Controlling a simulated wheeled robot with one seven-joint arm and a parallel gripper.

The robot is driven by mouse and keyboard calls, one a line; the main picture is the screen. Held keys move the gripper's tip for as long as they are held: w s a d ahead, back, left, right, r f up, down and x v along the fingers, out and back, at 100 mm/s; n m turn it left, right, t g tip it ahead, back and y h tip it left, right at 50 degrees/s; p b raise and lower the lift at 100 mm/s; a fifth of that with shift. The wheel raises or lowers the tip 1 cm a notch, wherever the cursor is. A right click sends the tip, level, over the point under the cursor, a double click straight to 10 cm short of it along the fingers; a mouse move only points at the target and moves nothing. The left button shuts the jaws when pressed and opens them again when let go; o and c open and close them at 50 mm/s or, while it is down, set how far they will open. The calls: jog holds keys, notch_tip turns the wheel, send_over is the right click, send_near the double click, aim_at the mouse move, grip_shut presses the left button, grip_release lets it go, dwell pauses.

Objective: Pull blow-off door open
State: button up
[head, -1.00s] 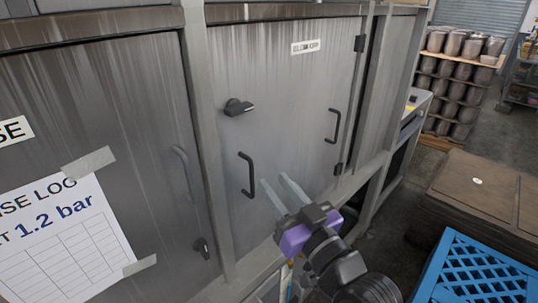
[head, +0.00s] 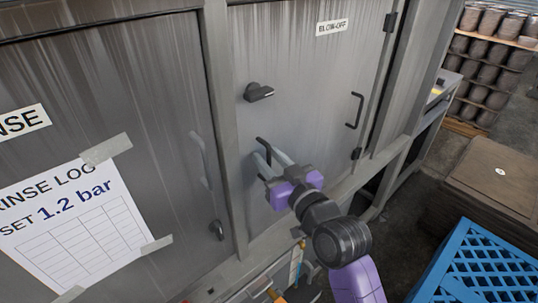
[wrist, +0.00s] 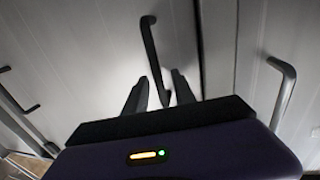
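The blow-off door (head: 310,85) is a grey streaked metal panel under a BLOW-OFF label (head: 332,27), and it appears closed. Its black bar handle (head: 262,143) is near the left edge, with the lower part hidden behind my gripper (head: 262,166). In the wrist view the handle (wrist: 151,48) runs down between the two fingertips of my gripper (wrist: 160,90). The fingers are apart, one on each side of the bar, with narrow gaps showing.
A second bar handle (head: 355,110) is on the door's right side, near the hinges. The rinse door (head: 110,90) with a taped log sheet (head: 80,215) is left. A blue crate (head: 480,265) and a brown stack (head: 495,175) stand right, beyond some open floor.

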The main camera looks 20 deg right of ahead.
grip_shut()
dwell(1.5)
